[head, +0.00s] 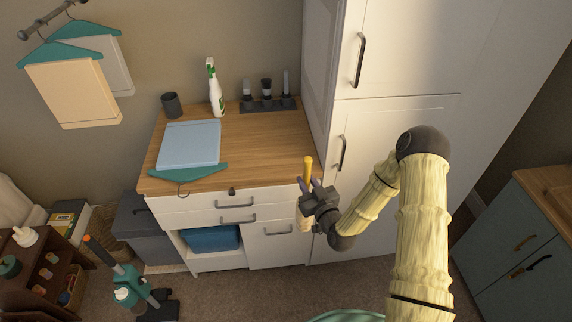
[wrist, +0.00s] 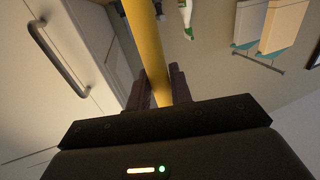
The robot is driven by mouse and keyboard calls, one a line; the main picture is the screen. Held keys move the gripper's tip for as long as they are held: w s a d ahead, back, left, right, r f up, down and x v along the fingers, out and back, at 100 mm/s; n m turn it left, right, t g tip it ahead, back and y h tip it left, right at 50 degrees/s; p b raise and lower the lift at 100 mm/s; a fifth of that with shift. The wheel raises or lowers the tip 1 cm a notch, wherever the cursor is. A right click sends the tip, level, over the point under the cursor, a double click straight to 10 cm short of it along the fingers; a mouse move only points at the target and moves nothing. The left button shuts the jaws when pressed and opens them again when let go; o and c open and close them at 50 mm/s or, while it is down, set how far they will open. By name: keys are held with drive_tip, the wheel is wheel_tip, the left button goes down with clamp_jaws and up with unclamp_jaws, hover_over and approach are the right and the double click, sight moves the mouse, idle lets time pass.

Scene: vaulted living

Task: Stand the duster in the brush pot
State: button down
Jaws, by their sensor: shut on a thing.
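The duster has a yellow handle (head: 308,166) that stands up out of my gripper (head: 315,193), with a pale part showing below it. My gripper is shut on the handle, in front of the right end of the wooden counter. In the wrist view the yellow handle (wrist: 148,50) runs between the two dark fingers (wrist: 158,88). The duster's lower end is partly hidden by my gripper. A dark grey cup, which looks like the brush pot (head: 171,105), stands upright at the back left of the counter, well apart from the duster. Its inside is hard to see.
The counter's middle right is clear.

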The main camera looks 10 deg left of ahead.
drive_tip(key=s+d+f+m+t+h, duration=0.1)
drive_tip(key=s+d+f+m+h, duration=0.2)
drive_tip(key=d+f, duration=0.3)
drive_tip(key=s+d+f+m+t+h, duration=0.1)
drive_tip(key=s+d+f+m+h, duration=0.2)
drive_tip(key=d, duration=0.6)
wheel_tip(320, 180, down, 4)
drive_tip(key=s+h, duration=0.2)
drive_tip(key=shift+s+d+h, duration=0.3)
drive_tip(key=shift+r, duration=0.1)
